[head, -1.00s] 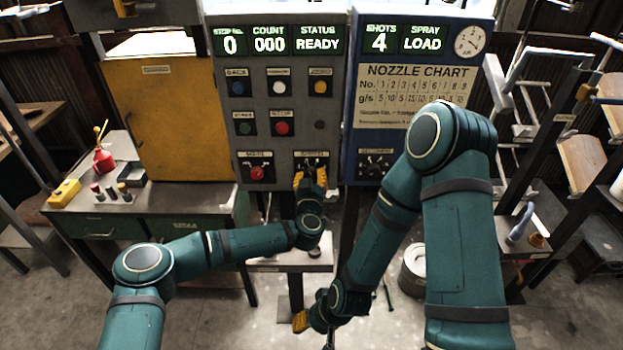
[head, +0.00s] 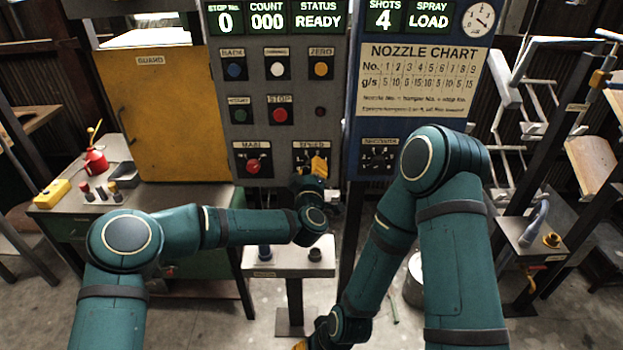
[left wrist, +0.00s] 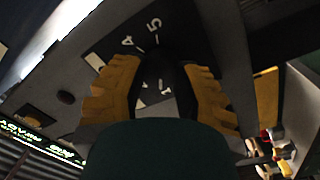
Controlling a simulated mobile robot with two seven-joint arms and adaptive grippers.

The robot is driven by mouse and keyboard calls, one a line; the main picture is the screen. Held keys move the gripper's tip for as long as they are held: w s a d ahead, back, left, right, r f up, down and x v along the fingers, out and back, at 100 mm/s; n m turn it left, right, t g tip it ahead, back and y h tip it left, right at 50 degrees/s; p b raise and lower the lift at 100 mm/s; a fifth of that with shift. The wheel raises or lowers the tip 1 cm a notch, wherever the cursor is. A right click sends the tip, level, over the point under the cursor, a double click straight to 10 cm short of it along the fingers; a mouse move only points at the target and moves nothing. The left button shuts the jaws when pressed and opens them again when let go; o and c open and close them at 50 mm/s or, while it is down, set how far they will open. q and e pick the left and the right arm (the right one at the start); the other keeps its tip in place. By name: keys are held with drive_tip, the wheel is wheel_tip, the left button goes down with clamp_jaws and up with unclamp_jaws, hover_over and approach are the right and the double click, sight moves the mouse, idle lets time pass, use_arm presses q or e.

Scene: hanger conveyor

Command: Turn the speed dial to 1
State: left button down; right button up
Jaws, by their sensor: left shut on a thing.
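The speed dial (head: 299,157) is at the lower right of the grey control panel, under a SPEED label. My left gripper (head: 318,167) is at it and covers most of it in the head view. In the left wrist view the yellow fingers of my left gripper (left wrist: 162,88) are shut on the dark knob between them. The dial's black plate (left wrist: 180,24) shows the marks 4 and 5 beyond the fingertips. The knob's pointer is hidden, so its setting cannot be read. My right gripper (head: 300,345) barely shows at the bottom edge; its fingers cannot be made out.
A red main switch (head: 253,165) is left of the dial. A red stop button (head: 280,115) and other buttons are above. A blue panel (head: 420,120) stands to the right. A small pale stand (head: 290,262) is below my left wrist. The displays read 0, 000, READY, 4, LOAD.

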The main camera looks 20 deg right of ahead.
use_arm(q)
drive_tip(key=shift+w+r+n+b, duration=0.1)
drive_tip(key=shift+n+b, duration=0.45)
drive_tip(key=shift+n, duration=0.15)
drive_tip(key=shift+a, duration=0.1)
drive_tip(key=c, duration=0.6)
unclamp_jaws()
drive_tip(key=v, duration=1.2)
